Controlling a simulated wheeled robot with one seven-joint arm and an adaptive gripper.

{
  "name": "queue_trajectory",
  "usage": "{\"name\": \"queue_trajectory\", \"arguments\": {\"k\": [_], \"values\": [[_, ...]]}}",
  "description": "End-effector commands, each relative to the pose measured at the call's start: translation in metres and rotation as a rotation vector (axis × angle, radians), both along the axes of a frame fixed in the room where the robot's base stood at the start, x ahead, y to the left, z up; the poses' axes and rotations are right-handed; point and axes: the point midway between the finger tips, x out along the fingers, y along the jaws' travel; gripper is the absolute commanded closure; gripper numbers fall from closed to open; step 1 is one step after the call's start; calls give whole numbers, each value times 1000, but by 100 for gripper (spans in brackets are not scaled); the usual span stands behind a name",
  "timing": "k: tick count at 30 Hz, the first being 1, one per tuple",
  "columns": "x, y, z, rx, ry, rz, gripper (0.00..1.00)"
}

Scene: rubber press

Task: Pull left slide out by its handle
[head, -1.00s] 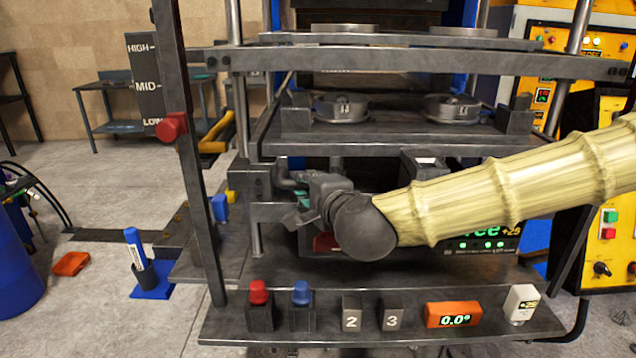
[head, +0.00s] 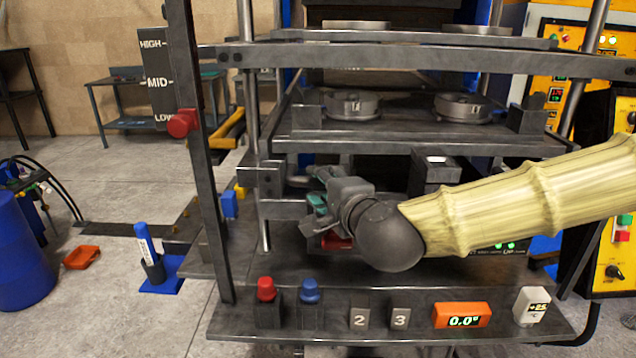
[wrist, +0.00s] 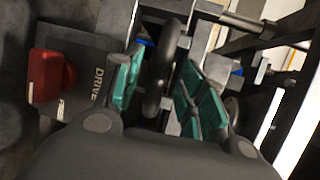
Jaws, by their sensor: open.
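My gripper (head: 318,192) is in the lower bay of the press, at the left, below the shelf with the two round moulds. It is open, with teal pads on its fingers (wrist: 158,88). In the wrist view a dark, rounded bar (wrist: 162,65), which looks like a handle, lies between the two pads. Gaps seem to show beside it, but I cannot tell whether a pad touches it. I cannot make out the left slide itself for certain.
A red knob (wrist: 54,75) on a plate marked DRIVE is left of the fingers in the wrist view. The upright lever post (head: 200,150) stands left of my arm. The front ledge (head: 400,338) holds red and blue buttons, numbered blocks and a 0.0° display (head: 462,316).

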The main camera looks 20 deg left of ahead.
Motion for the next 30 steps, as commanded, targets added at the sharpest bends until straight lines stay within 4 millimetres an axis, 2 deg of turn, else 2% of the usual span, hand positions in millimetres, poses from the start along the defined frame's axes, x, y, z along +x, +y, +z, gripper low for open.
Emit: {"name": "queue_trajectory", "arguments": {"k": [9,15,30], "values": [[-43,-38,11,-1,-2,0,59],[-58,-52,15,0,0,-1,59],[-63,-56,16,0,0,0,59]]}}
